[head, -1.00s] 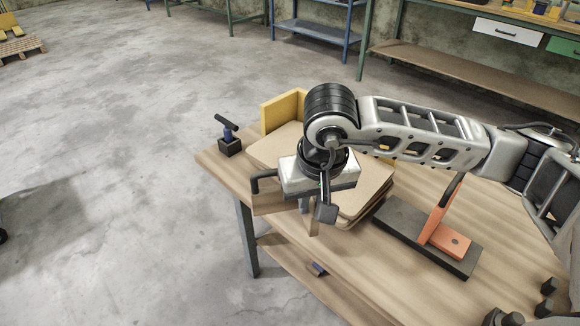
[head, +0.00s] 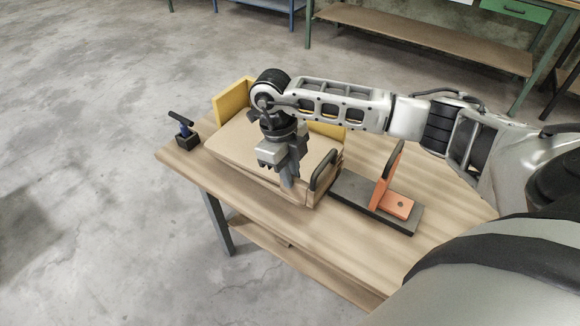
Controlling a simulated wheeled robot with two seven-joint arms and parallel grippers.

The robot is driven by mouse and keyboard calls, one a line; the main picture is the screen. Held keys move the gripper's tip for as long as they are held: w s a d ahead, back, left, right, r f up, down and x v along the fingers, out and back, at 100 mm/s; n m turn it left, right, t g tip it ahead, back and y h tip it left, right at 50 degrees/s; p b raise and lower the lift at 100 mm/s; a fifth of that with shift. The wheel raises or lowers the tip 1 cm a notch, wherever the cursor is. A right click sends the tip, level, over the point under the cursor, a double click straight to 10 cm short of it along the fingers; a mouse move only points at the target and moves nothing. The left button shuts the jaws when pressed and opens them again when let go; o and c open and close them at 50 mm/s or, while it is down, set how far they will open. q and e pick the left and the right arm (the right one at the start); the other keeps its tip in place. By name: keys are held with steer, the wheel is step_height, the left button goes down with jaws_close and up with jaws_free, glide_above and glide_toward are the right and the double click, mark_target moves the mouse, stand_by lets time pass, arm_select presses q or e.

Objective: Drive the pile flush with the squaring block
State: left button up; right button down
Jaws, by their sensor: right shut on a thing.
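My right gripper (head: 288,184) is at the pile's front right side, pointing down. It is shut on the squaring block (head: 300,194), a tan wooden piece with a black arched handle (head: 323,170). The block stands close against the pile's near edge; whether it touches cannot be told. The gripper and arm hide part of the pile and of the block. My left gripper is out of view.
An orange upright on a dark base (head: 396,206) stands right of the pile. A small dark clamp-like tool (head: 184,131) is at the bench's left corner. The front right of the workbench (head: 330,255) is clear. Shelving stands far behind.

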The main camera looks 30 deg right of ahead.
mark_target(289, 194)
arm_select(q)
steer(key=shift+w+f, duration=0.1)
arm_select(e)
steer(key=shift+w, duration=0.1)
